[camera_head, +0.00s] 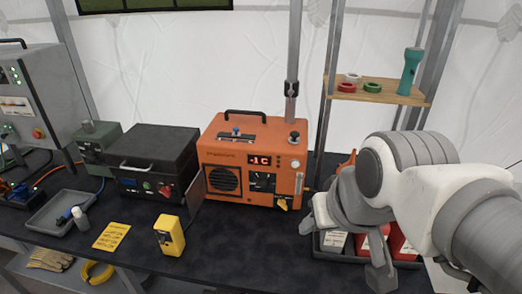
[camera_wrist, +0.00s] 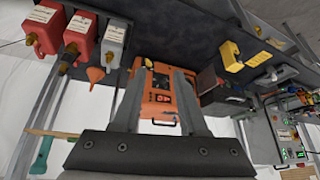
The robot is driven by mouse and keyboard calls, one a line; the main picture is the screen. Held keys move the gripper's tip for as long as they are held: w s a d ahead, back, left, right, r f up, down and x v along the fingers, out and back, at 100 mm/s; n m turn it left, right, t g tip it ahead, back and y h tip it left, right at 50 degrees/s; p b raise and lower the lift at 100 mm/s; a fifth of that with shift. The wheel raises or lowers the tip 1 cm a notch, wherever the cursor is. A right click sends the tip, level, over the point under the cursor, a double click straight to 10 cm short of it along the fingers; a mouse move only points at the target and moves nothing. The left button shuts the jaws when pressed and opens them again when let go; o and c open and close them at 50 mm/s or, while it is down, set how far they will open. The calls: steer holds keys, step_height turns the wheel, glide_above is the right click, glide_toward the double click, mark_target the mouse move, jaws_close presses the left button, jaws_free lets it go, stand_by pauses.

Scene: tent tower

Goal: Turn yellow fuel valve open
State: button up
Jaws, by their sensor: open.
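The orange heater (camera_head: 250,158) stands on the dark table, with a lit "-1C" display on its front. The small yellow fuel valve (camera_head: 283,204) sits low at the right of that front. In the wrist view the heater (camera_wrist: 160,112) appears upside down between my fingers, and the valve (camera_wrist: 137,63) is small near the left finger. My gripper (camera_wrist: 157,75) is open with nothing between its fingers. In the head view my gripper (camera_head: 345,235) is to the right of the heater, apart from the valve.
Red and grey canisters (camera_wrist: 80,32) and an orange funnel (camera_wrist: 95,74) stand beside the heater, close to my arm. A wooden shelf (camera_head: 385,95) is above them. A black case (camera_head: 155,160) stands left; a yellow box (camera_head: 168,235) is in front. Table before the heater is clear.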

steer(key=w+a+f+t+y+b, duration=0.1)
steer(key=w+a+f, duration=0.45)
steer(key=w, duration=0.25)
steer(key=w+a+f+t+y+b, duration=0.1)
steer(key=w+a+f+b, duration=0.1)
steer(key=w+a+f, duration=0.55)
steer(key=n+t+h+b, duration=0.3)
steer(key=t+h, duration=0.2)
steer(key=h, duration=0.5)
glide_toward(282, 207)
steer(key=b+x, duration=0.1)
steer(key=x, duration=0.8)
steer(key=shift+s, duration=0.1)
jaws_close()
